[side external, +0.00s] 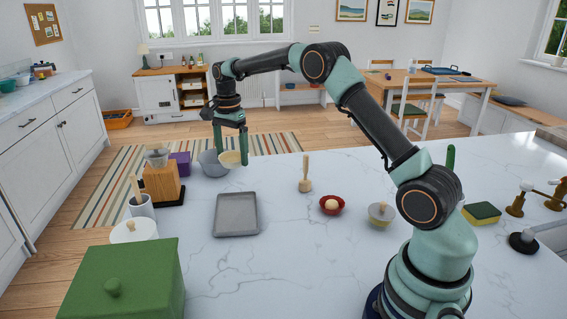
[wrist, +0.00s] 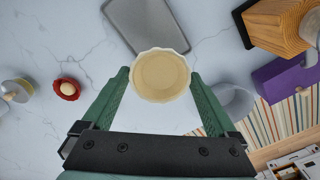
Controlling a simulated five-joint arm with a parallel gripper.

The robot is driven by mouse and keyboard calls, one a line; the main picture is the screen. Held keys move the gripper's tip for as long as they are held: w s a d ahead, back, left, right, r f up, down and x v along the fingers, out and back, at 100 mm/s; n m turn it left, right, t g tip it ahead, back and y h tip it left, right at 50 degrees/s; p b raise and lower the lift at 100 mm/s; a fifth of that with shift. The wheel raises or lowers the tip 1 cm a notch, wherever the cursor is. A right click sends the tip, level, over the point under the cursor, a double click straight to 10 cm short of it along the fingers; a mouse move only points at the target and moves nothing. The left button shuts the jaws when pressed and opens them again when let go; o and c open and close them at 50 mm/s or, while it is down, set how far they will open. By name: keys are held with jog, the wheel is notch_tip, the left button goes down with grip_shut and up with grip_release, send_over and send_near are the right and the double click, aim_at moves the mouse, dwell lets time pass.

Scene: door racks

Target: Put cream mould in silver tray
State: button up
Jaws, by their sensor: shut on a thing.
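The cream mould (side external: 231,159), a pale round cup with a fluted rim, is between the fingers of my gripper (side external: 231,152). In the wrist view the mould (wrist: 162,75) sits upright, opening towards the camera, with a green fingertip of my gripper (wrist: 159,78) on each side. My gripper is shut on it. The silver tray (side external: 236,215) is a flat grey rectangle on the counter, nearer the side camera than the mould. In the wrist view the mould overlaps the near end of the tray (wrist: 140,20). Whether the mould touches the counter is unclear.
A grey bowl (side external: 211,164) stands close beside the mould. A wooden block (side external: 160,182) and a purple box (side external: 180,163) are left of it. A wooden pestle (side external: 305,180), a red bowl (side external: 332,204) and a lidded pot (side external: 381,213) stand right of the tray. A green box (side external: 125,282) is at front left.

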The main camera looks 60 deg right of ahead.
aim_at(237, 205)
notch_tip(237, 205, down, 14)
jog(key=shift+r, duration=0.1)
dwell(0.4)
jog(key=o, duration=1.2)
